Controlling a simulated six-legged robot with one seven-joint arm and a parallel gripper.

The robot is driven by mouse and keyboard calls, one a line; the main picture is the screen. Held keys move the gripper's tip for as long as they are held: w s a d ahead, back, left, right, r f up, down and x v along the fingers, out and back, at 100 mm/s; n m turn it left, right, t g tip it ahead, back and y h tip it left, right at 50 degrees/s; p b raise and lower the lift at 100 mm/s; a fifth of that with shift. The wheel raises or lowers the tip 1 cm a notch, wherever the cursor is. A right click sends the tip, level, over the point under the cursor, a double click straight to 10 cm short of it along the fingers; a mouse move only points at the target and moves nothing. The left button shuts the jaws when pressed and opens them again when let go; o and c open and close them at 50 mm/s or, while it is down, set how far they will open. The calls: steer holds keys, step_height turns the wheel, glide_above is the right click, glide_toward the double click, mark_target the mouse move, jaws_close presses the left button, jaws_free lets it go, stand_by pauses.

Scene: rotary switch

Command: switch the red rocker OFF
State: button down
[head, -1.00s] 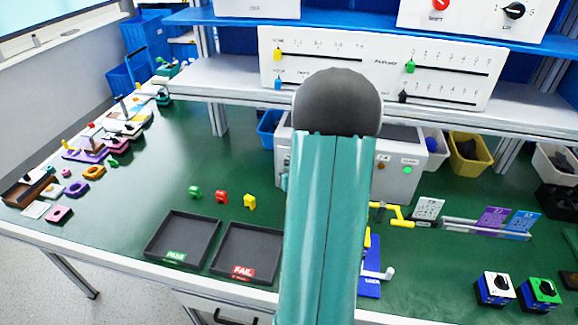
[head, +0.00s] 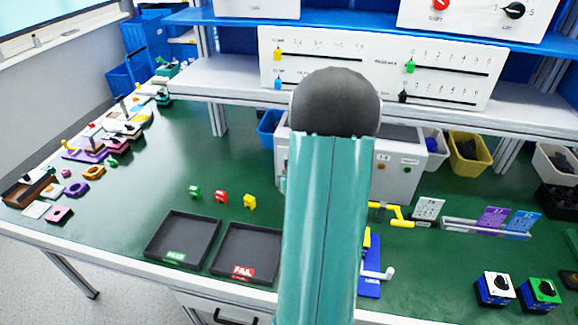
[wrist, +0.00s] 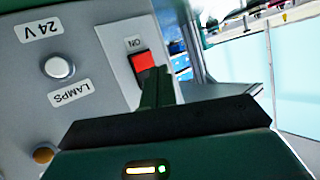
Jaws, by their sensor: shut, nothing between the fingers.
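The red rocker (wrist: 143,62) sits in a pale plate marked ON, on the grey face of a box, in the wrist view. My gripper (wrist: 153,78) is shut and empty. Its dark green fingers reach up to the rocker's lower edge and overlap it in the picture. I cannot tell whether they touch it. In the head view the box (head: 398,185) stands behind my arm, which hides the rocker and my gripper. The green lamp (head: 406,168) on the box looks dim.
A white round button (wrist: 59,67) and an amber lamp (wrist: 42,155) share the box face. A shelf (head: 225,80) runs above the box. Two dark trays (head: 183,238) lie at left. Yellow handles (head: 398,216) stand right of my arm.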

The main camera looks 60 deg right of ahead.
steer(key=shift+s+a+f, duration=0.1)
steer(key=shift+s+a, duration=0.25)
steer(key=shift+a, duration=0.4)
steer(key=shift+s+a+f, duration=0.15)
steer(key=shift+s+a, duration=0.15)
steer(key=shift+a, duration=0.45)
steer(key=shift+s+a+f, duration=0.1)
steer(key=shift+s+a, duration=0.25)
steer(key=shift+a, duration=0.4)
